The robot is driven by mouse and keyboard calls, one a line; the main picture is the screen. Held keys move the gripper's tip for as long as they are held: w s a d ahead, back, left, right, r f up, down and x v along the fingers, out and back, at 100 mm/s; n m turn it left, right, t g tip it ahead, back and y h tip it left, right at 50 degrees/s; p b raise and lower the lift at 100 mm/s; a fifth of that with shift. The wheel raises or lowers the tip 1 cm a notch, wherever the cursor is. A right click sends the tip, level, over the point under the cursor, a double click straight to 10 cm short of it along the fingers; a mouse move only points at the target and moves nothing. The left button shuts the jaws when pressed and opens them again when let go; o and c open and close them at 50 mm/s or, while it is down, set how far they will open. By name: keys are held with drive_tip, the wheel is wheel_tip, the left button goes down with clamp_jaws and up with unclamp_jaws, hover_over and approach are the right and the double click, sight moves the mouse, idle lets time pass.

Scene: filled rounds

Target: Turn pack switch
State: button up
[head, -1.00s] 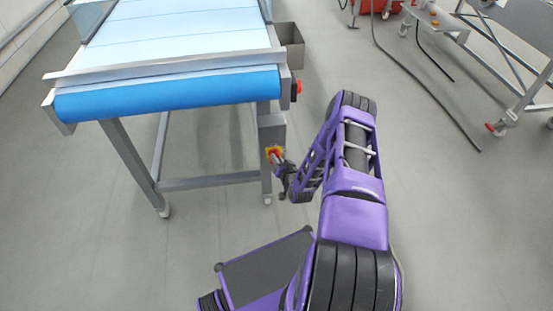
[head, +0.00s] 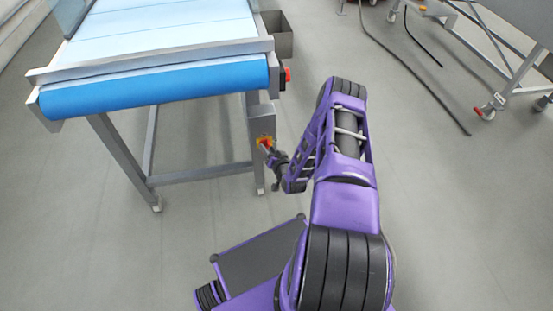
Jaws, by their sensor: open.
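The pack switch (head: 263,141), red on a yellow plate, sits on a grey box (head: 261,115) fixed to the right front leg of the conveyor. My gripper (head: 267,147) is at the switch, with its fingertips at or right in front of the red knob. The gripper is open, but its fingers are small in this view. I cannot tell whether they touch the knob or stand around it. Part of the switch is hidden behind the fingertips. My purple arm reaches in from the lower right.
The conveyor (head: 160,88) with its blue front roller edge stands at the upper left on metal legs. A red button (head: 287,74) sticks out above the box. A grey bin (head: 278,35) hangs behind it. A wheeled frame (head: 492,75) and a cable (head: 415,80) are at right. The floor between is clear.

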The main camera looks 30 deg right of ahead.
drive_tip(key=p+v, duration=0.2)
drive_tip(key=v, duration=1.4)
drive_tip(key=shift+s+r, duration=0.15)
drive_tip(key=shift+s, duration=0.1)
